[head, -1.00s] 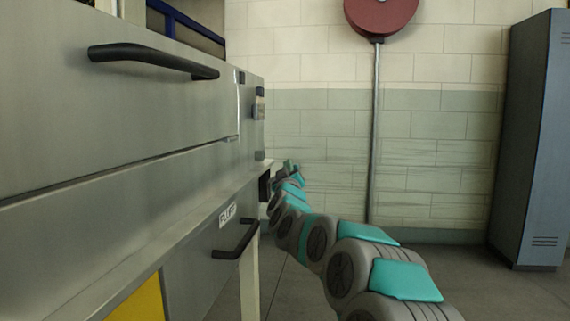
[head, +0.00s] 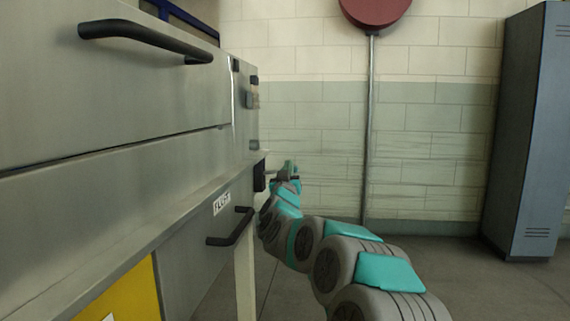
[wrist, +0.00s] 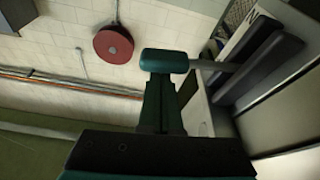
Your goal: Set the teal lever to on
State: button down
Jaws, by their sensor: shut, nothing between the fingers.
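The teal lever (wrist: 165,60) shows in the wrist view as a dark teal rounded grip on a grey shaft. The shaft runs right to the machine's side. My gripper (wrist: 162,82) is shut and empty, with its fingertips right at the lever's grip. I cannot tell whether they touch it. In the head view my gripper (head: 289,168) is small and far off, at the far end of the steel machine (head: 110,175). The lever cannot be made out clearly there. No on or off marking is readable.
A red disc (wrist: 113,44) on a pole stands by the tiled wall. A blue-grey locker (head: 527,130) stands at the right. Floor between is clear.

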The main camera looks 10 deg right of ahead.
notch_tip(320, 180, down, 7)
jog(key=m+g+h, duration=0.1)
jog(key=m+h, duration=0.2)
jog(key=m, duration=0.6)
jog(key=shift+a+m+g+h+b, duration=0.15)
jog(key=shift+m+g+h+b, duration=0.15)
jog(key=shift+g+h+b, duration=0.15)
jog(key=shift+f, duration=0.3)
notch_tip(320, 180, up, 4)
jog(key=d+p, duration=0.2)
jog(key=b+v, duration=0.1)
jog(key=v, duration=0.9)
jog(key=shift+s, duration=0.25)
jog(key=shift+a, duration=0.1)
